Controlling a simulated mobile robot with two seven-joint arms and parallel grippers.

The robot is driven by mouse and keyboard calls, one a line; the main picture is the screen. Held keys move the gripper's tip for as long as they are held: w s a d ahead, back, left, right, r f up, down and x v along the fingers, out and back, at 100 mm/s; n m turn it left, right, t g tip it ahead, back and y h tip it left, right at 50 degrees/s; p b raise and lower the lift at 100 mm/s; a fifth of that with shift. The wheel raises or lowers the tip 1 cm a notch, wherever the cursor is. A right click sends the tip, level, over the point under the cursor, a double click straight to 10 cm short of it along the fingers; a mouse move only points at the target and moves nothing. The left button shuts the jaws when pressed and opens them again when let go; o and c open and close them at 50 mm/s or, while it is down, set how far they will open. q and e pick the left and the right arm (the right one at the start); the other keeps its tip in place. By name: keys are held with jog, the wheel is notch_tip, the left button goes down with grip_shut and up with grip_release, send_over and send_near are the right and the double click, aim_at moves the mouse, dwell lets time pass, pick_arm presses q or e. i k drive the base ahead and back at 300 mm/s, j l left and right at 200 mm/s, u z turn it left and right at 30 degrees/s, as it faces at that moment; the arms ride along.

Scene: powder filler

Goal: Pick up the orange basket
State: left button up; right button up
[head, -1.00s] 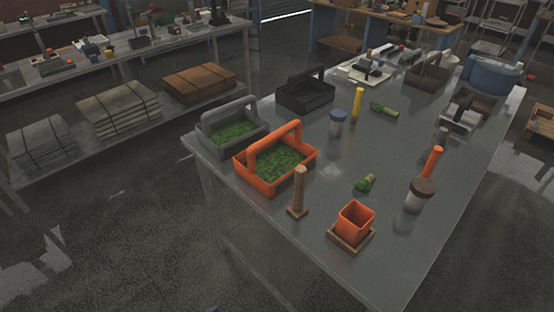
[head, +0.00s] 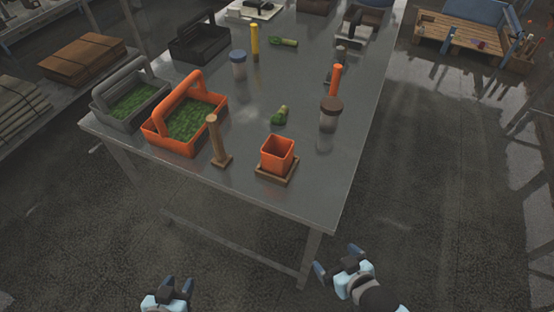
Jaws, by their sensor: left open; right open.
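The orange basket (head: 170,143) stands upright on the grey table, near its front left corner. It has an arched orange handle and holds green leafy stuff. My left gripper (head: 178,288) is open and empty at the bottom of the head view, below and in front of the table. My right gripper (head: 336,262) is open and empty, further right, in front of the table's near right corner. Both are well apart from the basket.
A grey basket (head: 118,116) stands close left of the orange one, and a black basket (head: 196,43) behind. A wooden post (head: 216,140) is just right of it, then an orange cup (head: 277,154) on a wooden base. Jars and colored sticks stand further back. The table's front edge (head: 215,184) lies before my grippers.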

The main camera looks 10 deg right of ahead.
aim_at(178, 125)
jog(key=i+j+u, duration=0.2)
jog(key=u, duration=0.15)
jog(key=i+j+u, duration=0.2)
jog(key=u, duration=0.2)
jog(key=i+j+u, duration=0.15)
jog(key=u, duration=0.2)
jog(key=i, duration=0.05)
